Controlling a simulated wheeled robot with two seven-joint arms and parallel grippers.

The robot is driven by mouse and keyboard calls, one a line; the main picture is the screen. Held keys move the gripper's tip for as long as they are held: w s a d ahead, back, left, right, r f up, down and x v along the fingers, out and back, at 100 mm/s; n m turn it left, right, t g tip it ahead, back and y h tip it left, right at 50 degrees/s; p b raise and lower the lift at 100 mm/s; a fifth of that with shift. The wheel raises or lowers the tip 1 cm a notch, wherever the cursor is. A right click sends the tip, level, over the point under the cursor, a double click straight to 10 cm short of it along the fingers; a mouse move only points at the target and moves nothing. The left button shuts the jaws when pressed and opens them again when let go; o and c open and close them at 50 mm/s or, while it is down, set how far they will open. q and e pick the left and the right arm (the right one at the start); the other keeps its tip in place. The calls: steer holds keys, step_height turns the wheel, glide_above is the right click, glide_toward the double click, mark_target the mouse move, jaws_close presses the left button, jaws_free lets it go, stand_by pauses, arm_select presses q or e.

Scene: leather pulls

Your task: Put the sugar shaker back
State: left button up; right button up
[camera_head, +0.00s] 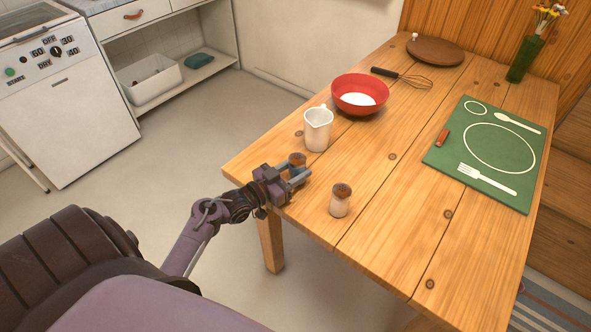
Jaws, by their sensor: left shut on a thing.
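My left gripper (299,174) is at the left edge of the wooden table. It is shut on a small shaker with a brown top (297,159); the fingers hide most of its body. A second shaker (339,203), with a pale body and a brown lid, stands upright on the table to the right of the gripper, apart from it. I cannot tell from their looks which of the two is the sugar shaker. My right gripper is not in view.
A white jug (318,129) stands just behind the held shaker. Behind it are a red bowl (360,94) with white contents, a whisk (403,77) and a round wooden board (435,51). A green placemat (455,160) and a green vase (524,60) are right. The table's front (440,250) is bare.

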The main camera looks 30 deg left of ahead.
arm_select(q)
steer(key=shift+f, duration=0.1)
steer(key=o, duration=1)
steer(key=v, duration=1.2)
steer(key=shift+b, duration=0.4)
